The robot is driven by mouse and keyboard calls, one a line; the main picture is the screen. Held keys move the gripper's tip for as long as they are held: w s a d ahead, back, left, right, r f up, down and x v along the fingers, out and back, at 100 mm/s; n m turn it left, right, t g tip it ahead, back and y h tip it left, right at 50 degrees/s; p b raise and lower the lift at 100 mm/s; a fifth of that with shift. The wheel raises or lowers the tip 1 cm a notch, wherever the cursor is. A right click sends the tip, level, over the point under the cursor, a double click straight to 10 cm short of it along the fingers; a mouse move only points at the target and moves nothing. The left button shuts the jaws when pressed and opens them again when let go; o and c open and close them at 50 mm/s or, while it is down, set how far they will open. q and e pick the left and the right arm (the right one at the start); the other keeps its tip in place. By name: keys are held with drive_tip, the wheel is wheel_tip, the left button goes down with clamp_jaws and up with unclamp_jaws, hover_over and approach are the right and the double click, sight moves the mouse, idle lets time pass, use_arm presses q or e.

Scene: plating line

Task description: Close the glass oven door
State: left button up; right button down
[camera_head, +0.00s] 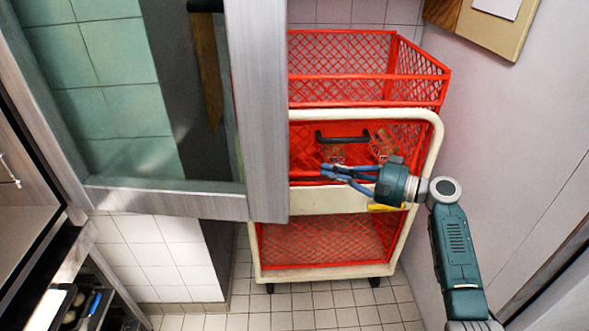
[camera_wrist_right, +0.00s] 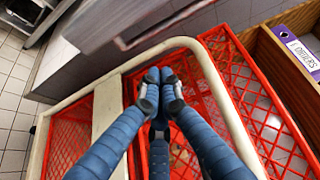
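The glass oven door (camera_head: 262,110), a grey metal frame around a see-through pane, stands open at the upper left of the head view. A grey edge that looks like its frame shows at the top of the right wrist view (camera_wrist_right: 135,22). My right gripper (camera_head: 326,172) is to the right of the door frame, apart from it, in front of the red cart. In the right wrist view the blue fingers meet at their tips (camera_wrist_right: 161,90), with nothing between them. My left gripper is not in view.
A red mesh cart (camera_head: 370,75) with a cream frame stands behind my right gripper. A pale wall (camera_head: 530,130) bounds the right side. An open drawer (camera_head: 85,310) with utensils is at the lower left. Tiled floor (camera_head: 310,318) is clear in front of the cart.

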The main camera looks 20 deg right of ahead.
use_arm(q)
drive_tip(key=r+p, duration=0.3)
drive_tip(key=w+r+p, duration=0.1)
drive_tip(key=p, duration=0.1)
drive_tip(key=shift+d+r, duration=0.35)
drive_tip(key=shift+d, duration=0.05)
use_arm(e)
drive_tip(key=w+a+r+y, duration=0.1)
drive_tip(key=w+a+r, duration=0.1)
drive_tip(key=a, duration=0.7)
drive_tip(key=shift+w+r+n, duration=0.2)
drive_tip(key=shift+r+n, duration=0.1)
drive_tip(key=shift+r, duration=0.55)
